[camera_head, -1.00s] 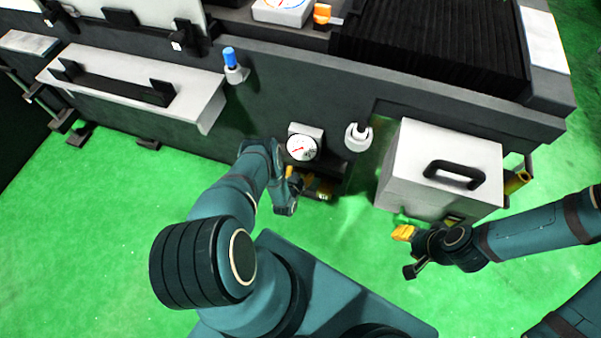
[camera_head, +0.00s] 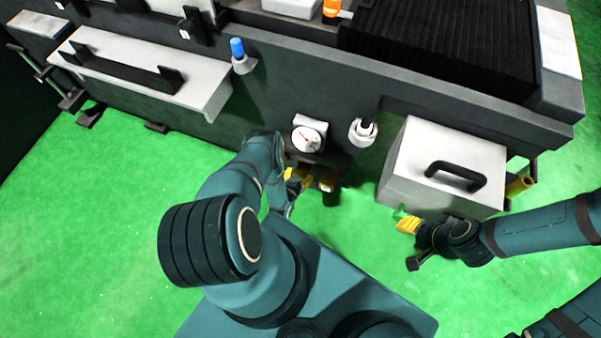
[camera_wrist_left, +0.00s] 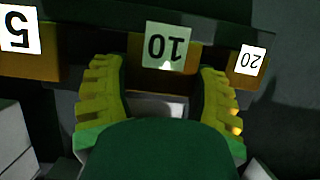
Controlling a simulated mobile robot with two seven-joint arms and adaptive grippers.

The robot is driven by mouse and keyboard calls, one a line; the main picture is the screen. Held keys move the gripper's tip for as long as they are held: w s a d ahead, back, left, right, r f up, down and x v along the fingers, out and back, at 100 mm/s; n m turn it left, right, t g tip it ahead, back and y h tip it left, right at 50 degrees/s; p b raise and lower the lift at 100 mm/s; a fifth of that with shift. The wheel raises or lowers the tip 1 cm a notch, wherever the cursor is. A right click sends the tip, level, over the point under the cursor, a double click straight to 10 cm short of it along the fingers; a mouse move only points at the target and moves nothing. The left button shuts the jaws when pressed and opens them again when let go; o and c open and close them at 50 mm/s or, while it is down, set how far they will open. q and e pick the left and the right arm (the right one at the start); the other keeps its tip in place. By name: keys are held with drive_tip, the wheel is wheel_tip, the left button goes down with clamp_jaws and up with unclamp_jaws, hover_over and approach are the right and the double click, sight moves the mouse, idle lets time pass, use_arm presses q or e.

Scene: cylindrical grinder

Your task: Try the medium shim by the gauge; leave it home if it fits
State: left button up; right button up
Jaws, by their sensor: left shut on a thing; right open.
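In the left wrist view, my left gripper (camera_wrist_left: 160,95) has yellow ridged fingers on either side of the middle orange block, the medium shim (camera_wrist_left: 166,48), labelled 10 upside down. The gripper is shut on it. Blocks labelled 5 (camera_wrist_left: 18,35) and 20 (camera_wrist_left: 250,62) sit to its left and right. In the head view, my left gripper (camera_head: 297,180) is low at the machine front, just below the round dial gauge (camera_head: 306,138); the arm partly hides it, and the shim is hard to make out. My right gripper (camera_head: 409,226) is open and empty, in front of the grey box.
The grey box (camera_head: 430,160) with a black handle stands right of the gauge. A white round fitting (camera_head: 363,131) and a blue-topped knob (camera_head: 238,50) stick out from the dark machine front. A handled drawer or panel (camera_head: 205,95) juts out at left. Green floor is clear at lower left.

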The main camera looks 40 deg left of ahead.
use_arm(q)
drive_tip(key=o, duration=1.3)
drive_tip(key=shift+s+f, duration=0.2)
drive_tip(key=shift+s, duration=0.05)
drive_tip(key=shift+o, duration=0.2)
drive_tip(key=shift+w, duration=0.15)
drive_tip(key=shift+r, duration=0.1)
drive_tip(key=shift+w+r, duration=0.1)
drive_tip(key=shift+r, duration=0.35)
wheel_tip(320, 180, up, 9)
